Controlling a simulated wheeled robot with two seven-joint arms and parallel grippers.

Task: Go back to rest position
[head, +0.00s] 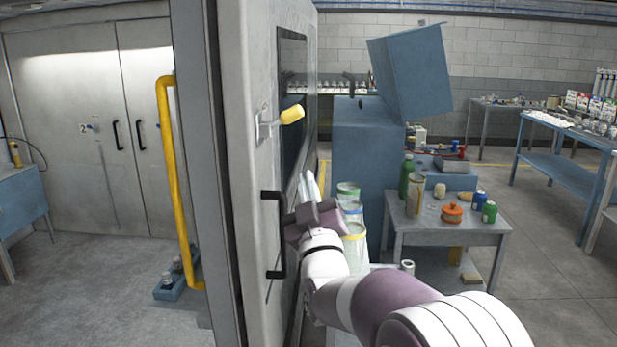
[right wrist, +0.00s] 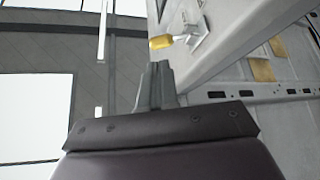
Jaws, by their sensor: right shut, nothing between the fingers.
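My right arm comes in from the lower right of the head view. Its gripper (head: 309,185) is beside the large grey door panel (head: 243,210), to the right of the black door handle (head: 273,235). In the right wrist view the gripper's fingers (right wrist: 155,80) are together, with nothing between them. Whether the gripper touches the door panel I cannot tell. A yellow knob (head: 291,114) sits on the door above the gripper; it also shows in the right wrist view (right wrist: 161,42). My left gripper is not in view.
A small grey table (head: 450,228) with bottles and cans stands to the right. Clear containers with coloured rims (head: 354,240) stand close behind my right arm. A yellow rail (head: 172,180) is left of the door.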

